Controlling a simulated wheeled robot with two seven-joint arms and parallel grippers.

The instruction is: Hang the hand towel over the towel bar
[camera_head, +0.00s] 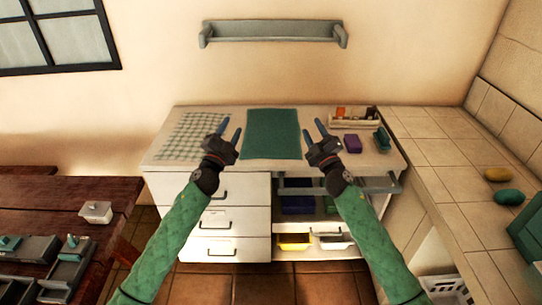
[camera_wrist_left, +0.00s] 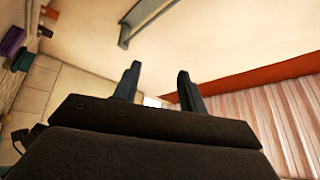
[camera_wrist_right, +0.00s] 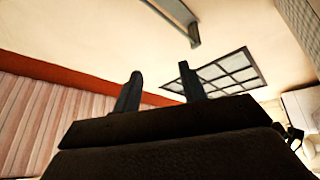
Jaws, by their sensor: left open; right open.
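A dark green cloth (camera_head: 272,134) lies flat on the worktop, and a pale checkered cloth (camera_head: 192,136) lies flat to its left. Which one is the hand towel I cannot tell for sure. A grey bar (camera_head: 340,188) runs along the cabinet front at the right, below the worktop edge. A grey rail or narrow shelf (camera_head: 272,31) is fixed to the wall above; it also shows in the left wrist view (camera_wrist_left: 143,17). My left gripper (camera_head: 230,132) is open and empty, left of the green cloth. My right gripper (camera_head: 313,130) is open and empty, right of it.
A divided box (camera_head: 353,124), a purple block (camera_head: 352,143) and a green item (camera_head: 383,139) occupy the worktop's right. Drawers (camera_head: 232,220) and open shelves with bins (camera_head: 294,241) are below. A tiled counter (camera_head: 450,160) stands right, a wooden table (camera_head: 85,200) left.

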